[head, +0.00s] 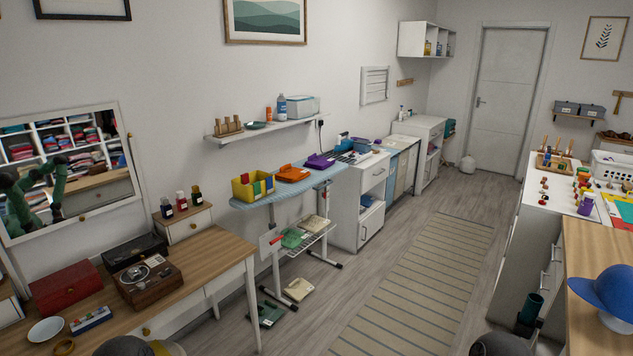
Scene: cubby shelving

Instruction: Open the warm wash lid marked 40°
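No marking of 40° can be read at this size, so I cannot tell which lid is the warm wash one. A yellow open bin (253,186), an orange item (292,173) and a purple item (320,160) stand in a row on the blue ironing board (250,203). The orange and purple ones look low and flat-topped; whether they are lids is unclear. Beyond them, a counter (408,138) with blue and tan fronts runs along the wall. Neither of my grippers shows in the view.
A wooden desk (200,262) with a red box (66,290) and a record-player-like box (149,281) is at left. A striped rug (415,285) lies on clear floor in the middle. A white cabinet (515,245) and wooden top with a blue cap (604,288) stand at right.

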